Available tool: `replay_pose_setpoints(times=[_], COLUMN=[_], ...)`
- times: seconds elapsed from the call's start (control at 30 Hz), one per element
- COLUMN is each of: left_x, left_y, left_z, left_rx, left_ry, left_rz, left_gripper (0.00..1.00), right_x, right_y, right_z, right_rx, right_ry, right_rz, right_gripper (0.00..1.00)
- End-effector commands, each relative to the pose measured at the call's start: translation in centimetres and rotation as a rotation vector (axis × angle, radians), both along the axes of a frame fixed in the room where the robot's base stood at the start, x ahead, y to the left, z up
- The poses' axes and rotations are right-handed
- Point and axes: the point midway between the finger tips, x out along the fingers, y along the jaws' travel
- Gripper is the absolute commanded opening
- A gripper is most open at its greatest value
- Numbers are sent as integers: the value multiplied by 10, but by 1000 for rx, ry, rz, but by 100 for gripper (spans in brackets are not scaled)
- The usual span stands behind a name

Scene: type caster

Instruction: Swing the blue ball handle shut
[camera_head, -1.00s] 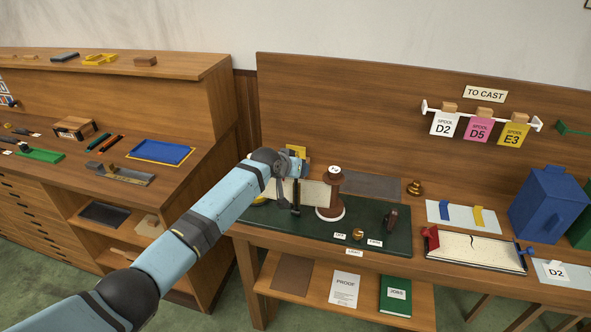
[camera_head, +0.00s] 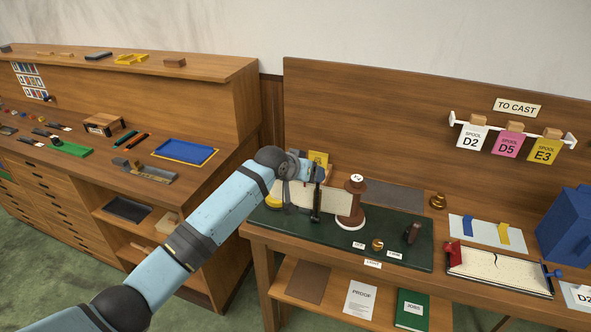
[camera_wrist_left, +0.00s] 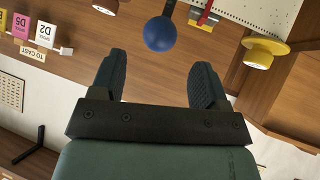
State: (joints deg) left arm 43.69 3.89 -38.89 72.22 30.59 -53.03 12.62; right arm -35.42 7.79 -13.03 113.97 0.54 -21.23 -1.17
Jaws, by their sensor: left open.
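The blue ball (camera_wrist_left: 160,33) is large in the left wrist view, just beyond the two fingertips and between their lines, with a short stem above it. My left gripper (camera_wrist_left: 158,75) is open, and nothing shows between its fingers. In the head view my left gripper (camera_head: 318,174) is over the left part of the green mat (camera_head: 300,224), beside the brown spool-like post (camera_head: 355,187) with a white foot. The ball cannot be made out there; my wrist probably covers it. My right gripper is not in view.
A cream block (camera_head: 338,202) and a dark upright bar (camera_head: 316,205) stand close by the gripper. A brass knob (camera_head: 377,244) and a dark handle (camera_head: 412,232) are on the mat to the right. A yellow knob (camera_wrist_left: 266,52) shows in the wrist view.

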Motion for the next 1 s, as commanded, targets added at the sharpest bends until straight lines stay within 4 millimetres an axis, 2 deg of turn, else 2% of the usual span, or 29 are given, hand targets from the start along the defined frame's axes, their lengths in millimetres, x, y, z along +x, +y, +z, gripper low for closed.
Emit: replay_pose_setpoints(times=[0.1,0.3,0.73,0.87,0.97,1.0], left_x=[-16,-34,-41,-45,-60,-69], left_y=[14,27,32,33,36,39], left_z=[15,34,41,31,5,-10], left_rx=[-1,-1,-1,-7,-23,-33], left_ry=[-3,-2,0,2,2,-1], left_rz=[0,0,1,2,8,12], left_gripper=[68,68,68,68,68,68], right_x=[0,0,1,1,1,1], right_y=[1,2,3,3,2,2], right_z=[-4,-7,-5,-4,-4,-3], right_rx=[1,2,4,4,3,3], right_ry=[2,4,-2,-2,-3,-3], right_rz=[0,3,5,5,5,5], right_gripper=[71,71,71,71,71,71])
